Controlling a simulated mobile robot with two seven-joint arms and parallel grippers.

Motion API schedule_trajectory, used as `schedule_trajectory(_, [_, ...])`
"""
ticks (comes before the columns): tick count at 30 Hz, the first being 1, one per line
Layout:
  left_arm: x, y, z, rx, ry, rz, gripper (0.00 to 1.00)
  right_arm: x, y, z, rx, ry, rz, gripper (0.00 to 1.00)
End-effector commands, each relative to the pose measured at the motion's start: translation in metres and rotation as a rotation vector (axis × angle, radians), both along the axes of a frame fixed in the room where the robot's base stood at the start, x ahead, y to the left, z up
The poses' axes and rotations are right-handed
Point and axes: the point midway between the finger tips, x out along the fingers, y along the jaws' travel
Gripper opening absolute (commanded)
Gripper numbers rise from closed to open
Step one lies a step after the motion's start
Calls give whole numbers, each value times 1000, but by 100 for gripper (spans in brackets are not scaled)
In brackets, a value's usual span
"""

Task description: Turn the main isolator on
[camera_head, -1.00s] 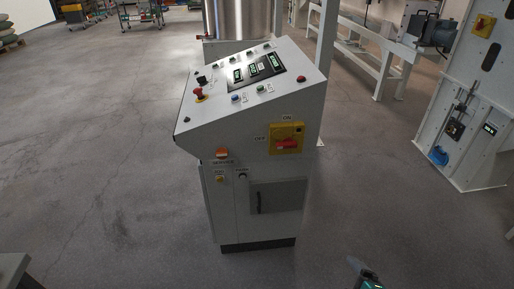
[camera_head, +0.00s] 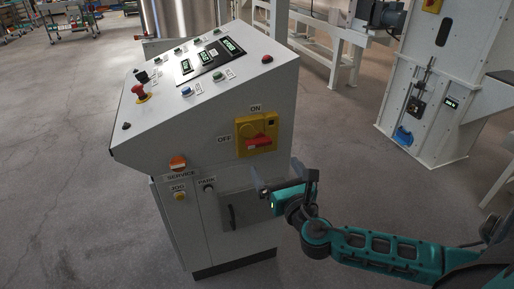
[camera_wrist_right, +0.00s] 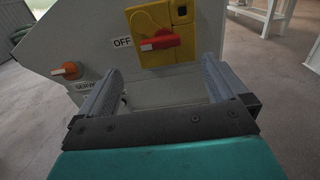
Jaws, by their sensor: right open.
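The main isolator is a yellow plate (camera_head: 244,128) with a red handle (camera_head: 258,142) on the side of the grey console. The handle lies roughly level, by the OFF label (camera_head: 224,138); the ON label (camera_head: 255,107) is above the plate. In the right wrist view the red handle (camera_wrist_right: 162,42) and yellow plate (camera_wrist_right: 136,22) show just beyond the fingers. My right gripper (camera_head: 277,178) is open and empty, below and in front of the isolator, apart from it. In the wrist view its fingers (camera_wrist_right: 161,82) are wide apart. My left gripper is out of view.
The console (camera_head: 170,185) also carries an orange service switch (camera_head: 178,162), a red mushroom button (camera_head: 139,90) and a lower door with a dark handle (camera_head: 232,216). A white machine (camera_head: 440,90) stands at the right.

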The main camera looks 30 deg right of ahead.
Motion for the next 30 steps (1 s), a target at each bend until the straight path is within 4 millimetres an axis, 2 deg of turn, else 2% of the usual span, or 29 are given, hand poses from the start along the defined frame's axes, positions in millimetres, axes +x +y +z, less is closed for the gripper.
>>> schedule_trajectory(9, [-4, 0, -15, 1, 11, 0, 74, 60, -15, -1, 4, -3, -2, 100])
schedule_trajectory(15, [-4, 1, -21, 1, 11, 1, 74, 88, -21, -2, 5, 0, -1, 100])
schedule_trajectory(21, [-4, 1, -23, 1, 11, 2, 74, 100, -24, -1, 6, 1, 1, 100])
schedule_trajectory(30, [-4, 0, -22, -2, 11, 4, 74, 101, -24, -1, 6, 2, 0, 99])
